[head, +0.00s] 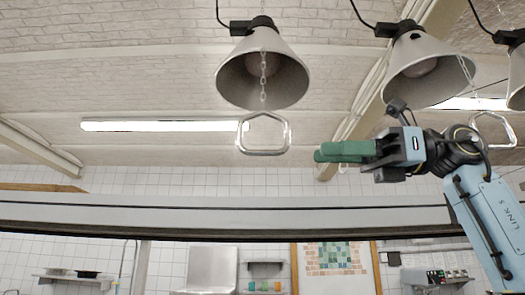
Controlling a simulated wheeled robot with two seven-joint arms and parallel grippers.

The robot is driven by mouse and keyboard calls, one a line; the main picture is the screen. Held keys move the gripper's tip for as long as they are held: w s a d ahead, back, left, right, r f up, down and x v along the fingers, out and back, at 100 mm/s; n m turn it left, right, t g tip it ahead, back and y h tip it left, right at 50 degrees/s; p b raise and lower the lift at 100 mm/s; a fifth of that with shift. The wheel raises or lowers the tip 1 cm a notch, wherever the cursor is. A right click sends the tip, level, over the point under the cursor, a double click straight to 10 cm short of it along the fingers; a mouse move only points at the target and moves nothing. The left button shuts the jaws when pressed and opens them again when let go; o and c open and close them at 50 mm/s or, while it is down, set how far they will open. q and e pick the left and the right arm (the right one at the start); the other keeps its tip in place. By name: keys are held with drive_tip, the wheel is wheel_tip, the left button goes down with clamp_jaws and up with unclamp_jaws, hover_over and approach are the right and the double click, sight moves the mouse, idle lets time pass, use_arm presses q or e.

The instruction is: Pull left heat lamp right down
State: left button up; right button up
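The left heat lamp (240,82) is a grey cone shade hanging at the top centre. A chain (263,75) hangs from inside it and carries a metal loop handle (263,152). My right gripper (318,154), with green fingers, points left and is just right of this handle, apart from it in the picture. Its fingers are seen from the side and overlap, so any gap between them is hidden. Nothing is seen held in it. My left gripper is out of view.
A second lamp (412,58) hangs above my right arm, with a chain and handle (492,117) behind the arm. A third lamp (517,75) is cut off at the right edge. A long horizontal rail (200,217) crosses below. The space left of the left handle is clear.

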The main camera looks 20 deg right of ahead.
sight(261, 154)
drive_tip(key=p+x, duration=0.1)
drive_tip(key=x, duration=1)
drive_tip(key=shift+p, duration=0.4)
drive_tip(key=shift+c, duration=0.3)
drive_tip(key=shift+w+f, duration=0.1)
clamp_jaws()
